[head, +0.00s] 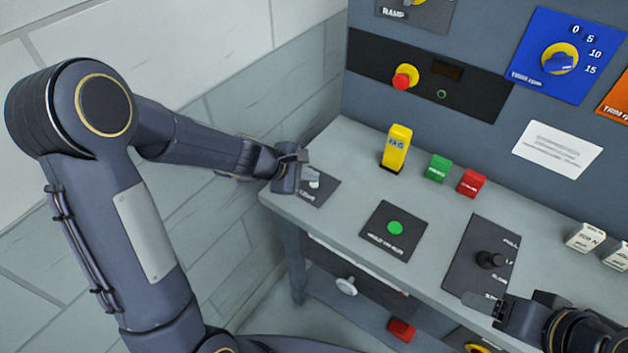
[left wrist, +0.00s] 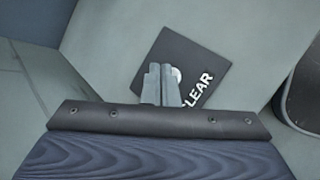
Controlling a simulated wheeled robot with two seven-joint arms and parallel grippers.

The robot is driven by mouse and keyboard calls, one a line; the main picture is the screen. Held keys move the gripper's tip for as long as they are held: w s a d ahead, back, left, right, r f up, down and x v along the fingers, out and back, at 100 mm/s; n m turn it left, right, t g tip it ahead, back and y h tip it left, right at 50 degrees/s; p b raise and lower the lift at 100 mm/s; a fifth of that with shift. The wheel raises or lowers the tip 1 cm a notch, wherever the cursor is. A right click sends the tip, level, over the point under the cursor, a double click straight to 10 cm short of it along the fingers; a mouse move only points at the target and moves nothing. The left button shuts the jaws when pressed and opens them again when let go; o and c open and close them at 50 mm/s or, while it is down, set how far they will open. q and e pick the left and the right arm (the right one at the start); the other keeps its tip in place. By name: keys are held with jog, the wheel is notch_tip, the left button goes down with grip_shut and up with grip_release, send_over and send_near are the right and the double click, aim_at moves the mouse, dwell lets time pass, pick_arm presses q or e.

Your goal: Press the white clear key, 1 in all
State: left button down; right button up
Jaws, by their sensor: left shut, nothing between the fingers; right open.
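The white clear key (head: 313,183) sits on a dark plate (head: 325,191) at the left end of the grey console. In the left wrist view the key (left wrist: 177,74) shows as a small white round part beside my fingertips, on a dark plate lettered "CLEAR" (left wrist: 197,90). My left gripper (head: 302,172) is shut and empty, right over the key and hiding part of it; it also shows in the left wrist view (left wrist: 158,70). I cannot tell whether the fingertips touch the key. My right gripper (head: 482,303) is open, near the lever plate at lower right.
On the console are a green button plate (head: 395,228), a yellow block (head: 396,148), a green block (head: 437,168), a red block (head: 471,183) and a black lever (head: 488,260). White keys (head: 585,237) stand at the right. A red emergency knob (head: 404,78) is on the upright panel.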

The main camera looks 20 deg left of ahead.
aim_at(310, 187)
pick_arm(q)
jog(key=shift+r, duration=0.3)
notch_tip(310, 187, up, 5)
jog(key=p, duration=0.4)
jog(key=shift+p, duration=0.3)
dwell(0.6)
